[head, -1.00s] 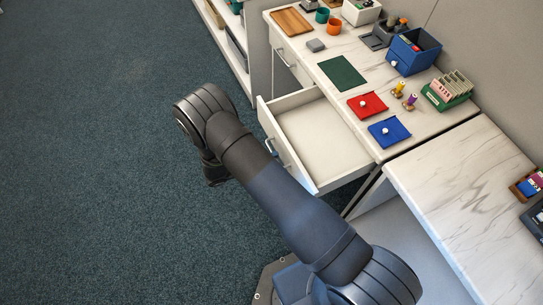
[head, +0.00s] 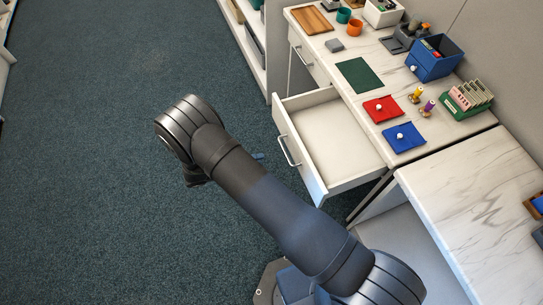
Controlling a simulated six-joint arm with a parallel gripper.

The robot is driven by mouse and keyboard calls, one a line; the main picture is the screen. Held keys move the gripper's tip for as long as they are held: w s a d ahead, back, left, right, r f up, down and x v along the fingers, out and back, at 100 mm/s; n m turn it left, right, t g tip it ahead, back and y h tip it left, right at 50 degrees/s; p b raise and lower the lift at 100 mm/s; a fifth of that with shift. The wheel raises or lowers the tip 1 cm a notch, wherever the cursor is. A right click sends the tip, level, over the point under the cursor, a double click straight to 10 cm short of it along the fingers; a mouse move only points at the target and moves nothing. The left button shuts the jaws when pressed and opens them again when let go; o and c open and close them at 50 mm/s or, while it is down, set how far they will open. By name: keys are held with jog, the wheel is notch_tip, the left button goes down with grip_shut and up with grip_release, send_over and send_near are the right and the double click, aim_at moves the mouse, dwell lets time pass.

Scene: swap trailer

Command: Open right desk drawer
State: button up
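The desk drawer (head: 335,140) is white and pulled well out from under the marble-topped desk (head: 345,44). It is empty inside. Its bar handle (head: 288,151) is on the front panel and nothing is on it. My dark arm reaches up and left across the floor, in front of the drawer. Its wrist end is left of the drawer front, apart from it. My gripper is hidden behind and below the arm; only a small bluish part shows beside the arm, and its fingers cannot be made out.
A second, shut drawer (head: 308,62) is farther along the desk. On the desktop are a green mat (head: 359,75), a red tray (head: 382,109), a blue tray (head: 404,137) and a blue box (head: 434,57). Open carpet lies to the left.

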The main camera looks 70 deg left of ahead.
aim_at(285, 154)
jog(key=v, duration=0.7)
jog(key=x, duration=1.7)
jog(key=shift+w, duration=0.25)
jog(key=v, duration=1.7)
jog(key=shift+s, duration=0.35)
jog(key=shift+w, duration=0.1)
jog(key=shift+x, duration=9.4)
